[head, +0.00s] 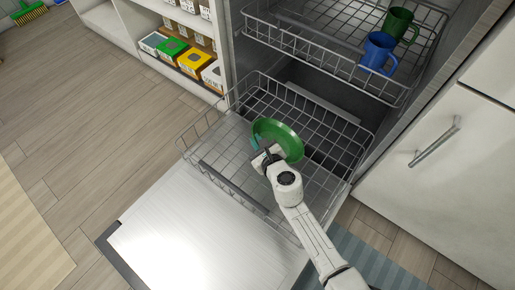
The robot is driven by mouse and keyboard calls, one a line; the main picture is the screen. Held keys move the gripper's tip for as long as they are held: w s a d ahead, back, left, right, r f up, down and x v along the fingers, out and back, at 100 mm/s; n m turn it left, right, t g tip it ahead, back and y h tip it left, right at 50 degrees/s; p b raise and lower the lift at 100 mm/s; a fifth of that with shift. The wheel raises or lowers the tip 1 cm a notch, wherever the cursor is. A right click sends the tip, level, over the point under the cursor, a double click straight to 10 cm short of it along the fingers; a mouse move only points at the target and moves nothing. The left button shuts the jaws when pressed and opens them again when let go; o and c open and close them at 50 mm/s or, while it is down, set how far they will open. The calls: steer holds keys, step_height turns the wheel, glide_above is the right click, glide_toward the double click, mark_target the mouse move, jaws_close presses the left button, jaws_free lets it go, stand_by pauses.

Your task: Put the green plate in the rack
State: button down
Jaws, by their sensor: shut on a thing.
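The green plate (283,138) is tilted and held by its near left edge in my gripper (264,158). My gripper is shut on the plate's rim. The plate is over the lower wire rack (228,153), which is pulled out of the dishwasher over its open door. I cannot tell whether the plate touches the rack wires. My gripper and wrist hide a part of the rack below.
The upper rack (300,50) is also pulled out and holds a blue mug (379,54) and a green mug (398,22). The open door (170,235) lies flat in front. A shelf with colored boxes (172,50) stands at the left, white cabinets (435,170) at the right.

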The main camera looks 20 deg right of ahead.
step_height(320, 180, down, 3)
steer(key=b, duration=0.2)
steer(key=shift+w+f+b, duration=0.1)
steer(key=shift+b, duration=0.2)
steer(key=c, duration=1.2)
jaws_free()
steer(key=p+v, duration=0.4)
steer(key=v, duration=0.8)
